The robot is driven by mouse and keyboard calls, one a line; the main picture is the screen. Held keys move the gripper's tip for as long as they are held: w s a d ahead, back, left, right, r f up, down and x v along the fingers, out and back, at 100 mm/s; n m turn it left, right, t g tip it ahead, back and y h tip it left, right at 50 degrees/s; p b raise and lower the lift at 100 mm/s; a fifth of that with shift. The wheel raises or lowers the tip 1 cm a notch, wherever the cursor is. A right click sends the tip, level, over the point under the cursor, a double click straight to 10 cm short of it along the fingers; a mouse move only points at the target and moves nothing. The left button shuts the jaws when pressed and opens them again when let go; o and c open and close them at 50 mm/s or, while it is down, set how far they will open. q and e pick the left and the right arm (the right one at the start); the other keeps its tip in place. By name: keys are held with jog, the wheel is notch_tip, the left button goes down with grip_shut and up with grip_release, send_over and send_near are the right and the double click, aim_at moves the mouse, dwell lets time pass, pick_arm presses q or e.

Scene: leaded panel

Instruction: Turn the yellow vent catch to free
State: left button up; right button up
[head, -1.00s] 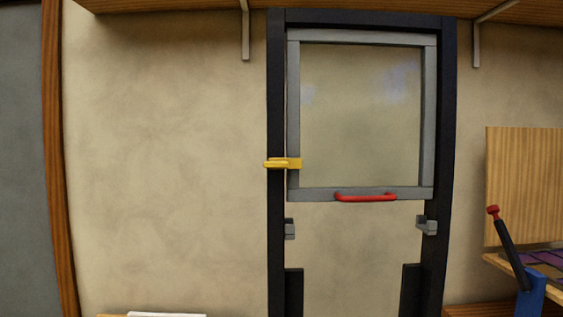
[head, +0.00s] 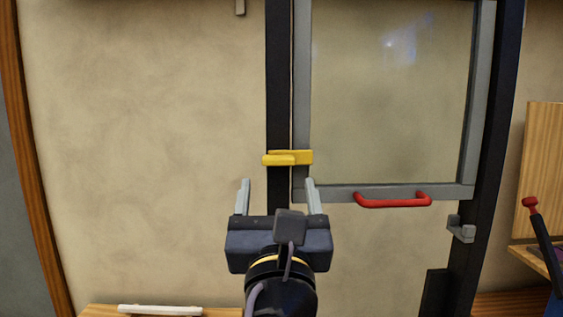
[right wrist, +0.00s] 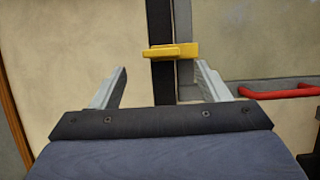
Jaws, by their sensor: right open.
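The yellow vent catch (head: 287,158) lies horizontally across the dark left post and the grey left edge of the framed glass panel (head: 390,95). It also shows in the right wrist view (right wrist: 172,51), ahead of the fingers. My right gripper (head: 278,184) is open and empty, its two fingers pointing up toward the catch, one on each side of the dark post in the picture. The catch appears just beyond the fingertips and is not between them. My left gripper is not in view.
A red handle (head: 393,200) is on the panel's lower rail, right of my gripper. A grey bracket (head: 461,229) is on the right post. A red-tipped lever (head: 540,232) stands at the far right. A white bar (head: 160,309) lies on a wooden surface at lower left.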

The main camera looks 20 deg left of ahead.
aim_at(288, 159)
jog(key=p+x, duration=0.2)
jog(key=x, duration=0.4)
jog(key=shift+w, duration=0.2)
jog(key=c, duration=1)
